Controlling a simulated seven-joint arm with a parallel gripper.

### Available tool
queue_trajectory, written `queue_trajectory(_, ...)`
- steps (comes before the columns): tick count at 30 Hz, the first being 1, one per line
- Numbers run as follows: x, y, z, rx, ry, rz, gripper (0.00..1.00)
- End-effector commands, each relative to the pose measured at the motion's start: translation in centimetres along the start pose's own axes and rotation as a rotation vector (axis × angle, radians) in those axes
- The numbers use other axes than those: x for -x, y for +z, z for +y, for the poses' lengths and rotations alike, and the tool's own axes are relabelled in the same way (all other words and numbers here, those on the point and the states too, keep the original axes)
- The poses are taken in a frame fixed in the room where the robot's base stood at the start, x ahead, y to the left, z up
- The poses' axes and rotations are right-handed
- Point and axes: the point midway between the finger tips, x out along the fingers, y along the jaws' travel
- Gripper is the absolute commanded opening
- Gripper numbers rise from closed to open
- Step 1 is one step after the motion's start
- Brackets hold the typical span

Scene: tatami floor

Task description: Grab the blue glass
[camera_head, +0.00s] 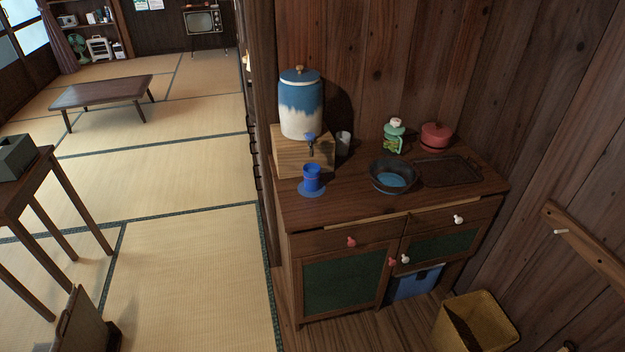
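The blue glass (312,178) stands upright on a blue coaster (302,190) near the left front of the wooden cabinet top (345,207). It is just in front of a wooden stand (290,150) and below the blue tap (310,138) of a blue and white dispenser (301,108). Nothing is seen touching its sides. I cannot make out its contents. My gripper is not in view.
A grey cup (343,144) stands behind the glass to the right. A dark bowl (392,177), a green jar (394,137), a red pot (435,136) and a dark tray (448,171) are farther right.

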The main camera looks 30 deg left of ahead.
Motion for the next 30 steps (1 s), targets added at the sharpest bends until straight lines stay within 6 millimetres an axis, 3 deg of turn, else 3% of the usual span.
queue_trajectory(13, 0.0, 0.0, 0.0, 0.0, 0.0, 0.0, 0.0)
queue_trajectory(30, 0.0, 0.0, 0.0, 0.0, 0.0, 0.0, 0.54)
